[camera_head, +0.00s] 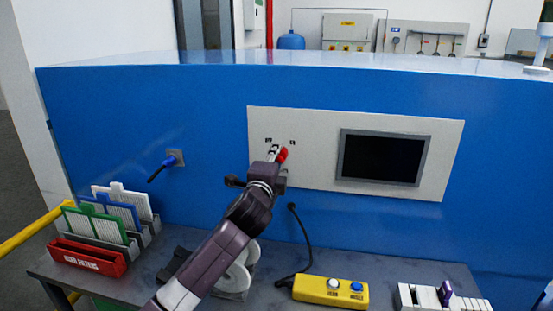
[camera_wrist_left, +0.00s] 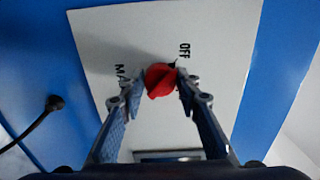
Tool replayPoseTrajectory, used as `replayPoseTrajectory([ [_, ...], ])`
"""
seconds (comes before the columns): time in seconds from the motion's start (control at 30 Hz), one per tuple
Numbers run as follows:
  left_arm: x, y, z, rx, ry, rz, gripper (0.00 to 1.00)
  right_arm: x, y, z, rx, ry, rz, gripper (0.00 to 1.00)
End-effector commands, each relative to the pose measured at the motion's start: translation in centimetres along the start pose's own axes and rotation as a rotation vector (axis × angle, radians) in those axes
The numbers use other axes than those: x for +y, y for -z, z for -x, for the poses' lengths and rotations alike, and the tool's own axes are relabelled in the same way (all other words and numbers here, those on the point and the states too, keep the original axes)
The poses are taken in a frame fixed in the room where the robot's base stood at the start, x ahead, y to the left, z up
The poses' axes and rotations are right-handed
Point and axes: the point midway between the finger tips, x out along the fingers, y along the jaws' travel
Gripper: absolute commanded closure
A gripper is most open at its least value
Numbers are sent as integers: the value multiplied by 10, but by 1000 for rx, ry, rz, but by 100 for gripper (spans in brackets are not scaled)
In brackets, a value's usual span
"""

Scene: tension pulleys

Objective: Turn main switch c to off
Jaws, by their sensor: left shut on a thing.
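The main switch is a red rotary knob (camera_head: 283,154) on the pale panel (camera_head: 310,120) of the blue machine. In the left wrist view the red knob (camera_wrist_left: 158,81) sits between my fingertips, with an OFF label to its upper right and a label starting "MA" to its left. My left gripper (camera_head: 275,153) reaches up to the panel and is shut on the knob; it also shows in the left wrist view (camera_wrist_left: 159,84). The knob's exact pointing angle is hard to tell. My right gripper is not in view.
A dark screen (camera_head: 382,158) is set in the panel to the right. A blue plug (camera_head: 172,160) sticks out at the left. Filter racks (camera_head: 110,225), a red bin (camera_head: 87,258) and a yellow button box (camera_head: 330,291) stand on the table below.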

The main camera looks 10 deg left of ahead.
Motion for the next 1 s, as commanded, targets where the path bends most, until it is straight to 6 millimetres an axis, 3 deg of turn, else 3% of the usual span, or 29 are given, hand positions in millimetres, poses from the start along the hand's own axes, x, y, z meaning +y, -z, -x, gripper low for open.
replayPoseTrajectory([
  [0.53,2,0,0,0,-3,28,94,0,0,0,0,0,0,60],
  [0.57,2,0,0,0,-4,28,69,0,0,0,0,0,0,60],
  [0.7,2,0,0,0,-3,27,53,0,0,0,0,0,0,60],
  [1.0,1,0,1,0,-1,26,53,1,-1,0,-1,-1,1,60],
])
